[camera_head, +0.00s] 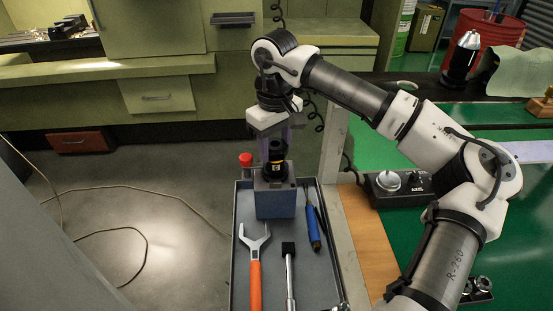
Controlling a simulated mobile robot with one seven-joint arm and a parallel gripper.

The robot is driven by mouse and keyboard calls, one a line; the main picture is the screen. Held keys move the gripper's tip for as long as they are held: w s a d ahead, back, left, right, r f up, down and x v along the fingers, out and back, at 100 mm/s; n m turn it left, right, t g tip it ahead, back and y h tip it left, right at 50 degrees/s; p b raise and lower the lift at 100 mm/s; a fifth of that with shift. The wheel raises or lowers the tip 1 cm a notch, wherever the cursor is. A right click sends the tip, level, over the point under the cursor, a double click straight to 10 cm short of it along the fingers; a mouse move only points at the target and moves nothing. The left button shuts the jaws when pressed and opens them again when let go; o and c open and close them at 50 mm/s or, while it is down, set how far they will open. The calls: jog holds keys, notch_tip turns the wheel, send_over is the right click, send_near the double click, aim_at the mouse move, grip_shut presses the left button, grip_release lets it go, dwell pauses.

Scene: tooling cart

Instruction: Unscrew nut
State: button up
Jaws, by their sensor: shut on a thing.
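A dark tool holder (275,168) with a thin yellow ring stands upright in a blue-grey block (275,202) at the far end of the cart tray. The nut (277,147) is the dark top part of this holder. My gripper (277,143) points straight down over the block and is shut on the nut. The fingers are small and partly blend with the holder, so their exact contact is hard to see.
The grey cart tray (240,262) also holds an orange-handled wrench (255,270), a black-headed tool (289,270), a blue-handled tool (312,228) and a red-capped item (246,162). A green bench (430,250) lies right; a cable (145,250) lies on the floor.

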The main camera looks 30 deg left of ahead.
jog(key=shift+n, duration=0.4)
jog(key=o, duration=1.3)
jog(key=shift+c, duration=0.2)
